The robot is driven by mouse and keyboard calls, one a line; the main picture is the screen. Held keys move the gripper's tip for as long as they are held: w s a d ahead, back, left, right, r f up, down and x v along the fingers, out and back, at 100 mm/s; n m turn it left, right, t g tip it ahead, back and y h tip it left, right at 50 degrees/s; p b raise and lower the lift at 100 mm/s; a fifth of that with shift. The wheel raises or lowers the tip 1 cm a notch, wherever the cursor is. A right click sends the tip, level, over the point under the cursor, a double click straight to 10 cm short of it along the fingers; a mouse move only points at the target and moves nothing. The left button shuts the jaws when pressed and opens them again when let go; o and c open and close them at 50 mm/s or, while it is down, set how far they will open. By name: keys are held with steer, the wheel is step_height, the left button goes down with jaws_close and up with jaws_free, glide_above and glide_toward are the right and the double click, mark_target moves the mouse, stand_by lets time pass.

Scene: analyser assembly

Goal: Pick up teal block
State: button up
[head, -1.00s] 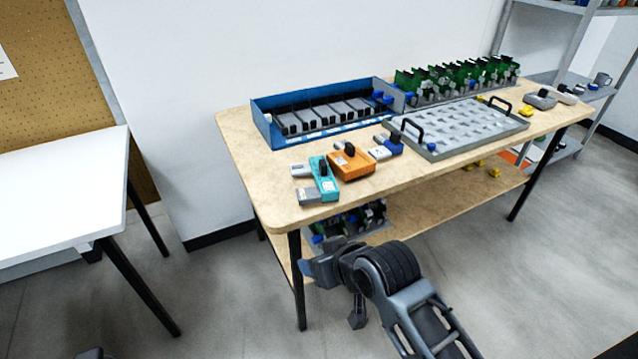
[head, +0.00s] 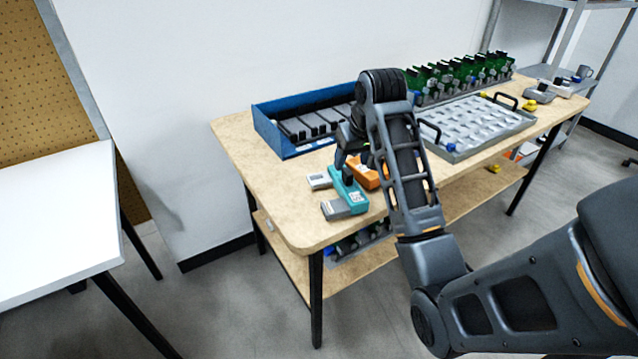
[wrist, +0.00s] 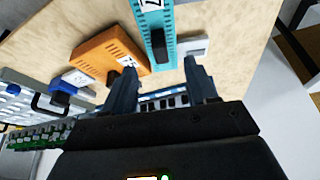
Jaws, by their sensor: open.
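The teal block (head: 347,193) lies near the left front part of the wooden table, with a dark knob on top. A grey piece (head: 336,210) lies at its near end. My gripper (head: 349,163) is above the table at the block's far end; my arm partly hides the area. In the wrist view the teal block (wrist: 153,20) is at the top, its dark knob just beyond and roughly between the two fingertips. My gripper (wrist: 160,72) is open and holds nothing. I cannot tell its exact height over the block.
An orange block (head: 366,176) lies close beside the teal block. A small pale piece (head: 319,180) lies on its other side. A blue bin (head: 284,142) stands behind. A grey tray (head: 478,150) with handles is to the right. The table's front left corner is bare.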

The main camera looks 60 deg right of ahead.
mark_target(346, 168)
steer(key=shift+w+d, duration=0.2)
steer(key=shift+w, duration=0.15)
steer(key=shift+w+d+f, duration=0.1)
steer(key=shift+w+f, duration=0.05)
steer(key=shift+w, duration=0.05)
steer(key=x, duration=0.7)
steer(key=shift+s+f, duration=0.1)
steer(key=shift+f, duration=0.1)
steer(key=c, duration=0.9)
steer(key=shift+r, duration=0.1)
steer(key=shift+r, duration=0.1)
